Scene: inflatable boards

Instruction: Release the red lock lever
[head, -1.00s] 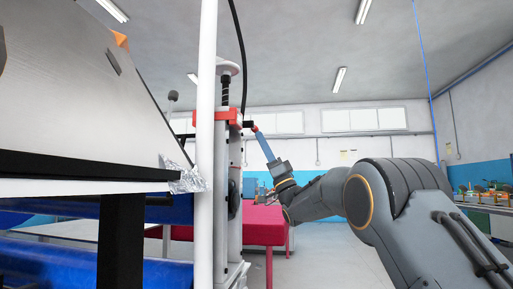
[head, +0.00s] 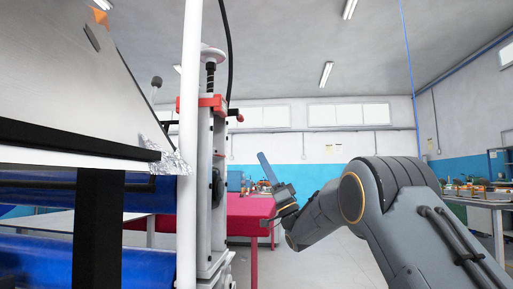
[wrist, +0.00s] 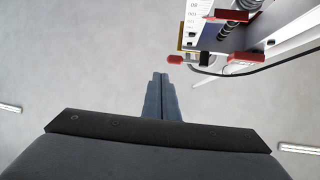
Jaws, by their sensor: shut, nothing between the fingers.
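The red lock lever (head: 237,114) sticks out to the right from the red clamp block near the top of the white upright machine post. Its red end also shows in the wrist view (wrist: 175,59), above and slightly right of my fingertips. My gripper (head: 262,155) is shut and empty, its blue-grey fingers pointing up and to the left, below and right of the lever. In the wrist view the shut fingers (wrist: 160,77) stand apart from the lever's red end in the picture. The lever's inner joint is hard to make out.
The post (head: 216,150) carries a red block (head: 205,103) and a spring screw. A white pole (head: 189,140) stands just left of it. A silver panel (head: 60,75) and blue rolls fill the left. A red table (head: 245,208) stands behind my gripper. The space right of the lever is open.

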